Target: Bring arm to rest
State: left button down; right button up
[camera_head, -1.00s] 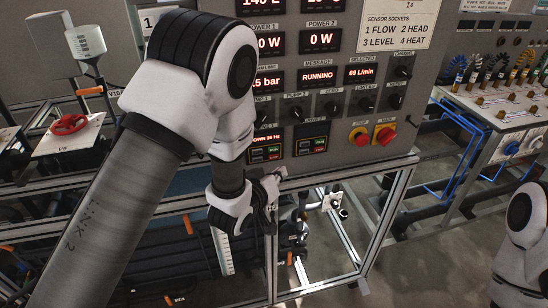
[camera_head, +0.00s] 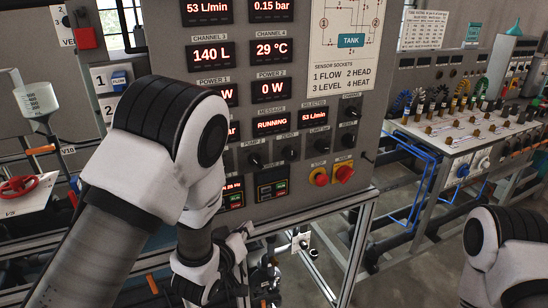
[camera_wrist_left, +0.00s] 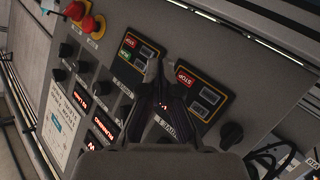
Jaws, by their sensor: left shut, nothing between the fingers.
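My left arm comes in from the left in the head view, bent at a white and black joint in front of the control panel (camera_head: 290,90). My left gripper (camera_head: 240,238) is low, by the panel's bottom edge, partly hidden by the white wrist link. In the left wrist view the left gripper (camera_wrist_left: 158,68) shows its two dark fingers shut and empty, in front of the panel (camera_wrist_left: 185,55) between two small keypads. I cannot tell the gap to the panel. Part of my right arm shows at the right edge; its gripper is outside the picture.
A red stop button (camera_head: 320,177) and a red-yellow main switch (camera_head: 344,173) sit right of the arm. A metal frame (camera_head: 352,250) supports the panel. A red valve wheel (camera_head: 18,188) is at the left. A bench with sockets (camera_head: 470,135) stands right, with open floor before it.

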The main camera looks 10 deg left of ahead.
pick_arm(q)
jog(key=s+a+f+n+g+y, duration=0.1)
jog(key=s+a+f+g, duration=0.2)
jog(key=s+f, duration=0.45)
jog(key=s+a+f+n+g+y, duration=0.1)
jog(key=s+a+f+g, duration=0.3)
jog(key=f, duration=0.7)
jog(key=s+f+m+g, duration=0.2)
jog(key=s+f+g, duration=0.1)
jog(key=s, duration=0.7)
jog(key=s+a+f+m+g, duration=0.1)
jog(key=s+f+m+g, duration=0.2)
jog(key=s, duration=0.8)
jog(key=shift+s+f+g, duration=0.3)
jog(key=shift+f+g, duration=0.5)
jog(key=shift+f, duration=0.1)
jog(key=shift+a, duration=0.1)
